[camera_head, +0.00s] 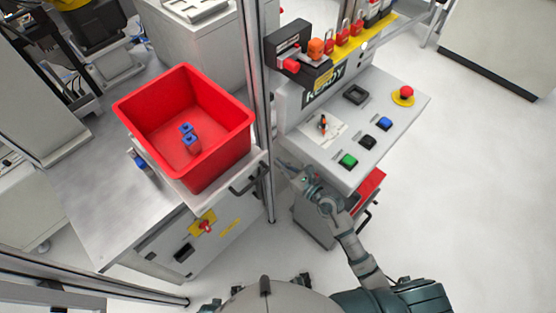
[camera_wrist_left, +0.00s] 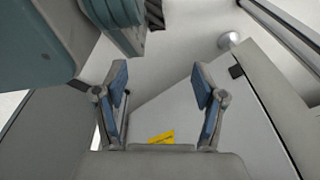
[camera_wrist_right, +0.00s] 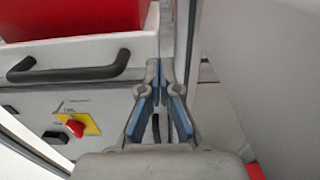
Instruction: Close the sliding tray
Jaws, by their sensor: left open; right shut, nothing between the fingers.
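The sliding tray (camera_head: 228,186) is pale grey with a black bar handle (camera_head: 249,178) on its front. It carries a red bin (camera_head: 216,168) holding blue parts (camera_head: 188,138). The tray front (camera_wrist_right: 120,50) and its handle (camera_wrist_right: 68,70) also show in the right wrist view. My right gripper (camera_head: 284,168) is shut and empty, just right of the handle and apart from it; its fingertips meet in the right wrist view (camera_wrist_right: 164,72). My left gripper (camera_wrist_left: 158,78) is open and empty in the left wrist view, facing pale panels. I cannot make it out clearly in the head view.
A metal post (camera_head: 262,100) stands right behind the tray's handle end. The button console (camera_head: 350,130) is close to the right of my right gripper. A red rotary switch (camera_head: 206,227) sits on the cabinet front below the tray. Floor (camera_head: 470,220) is clear at right.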

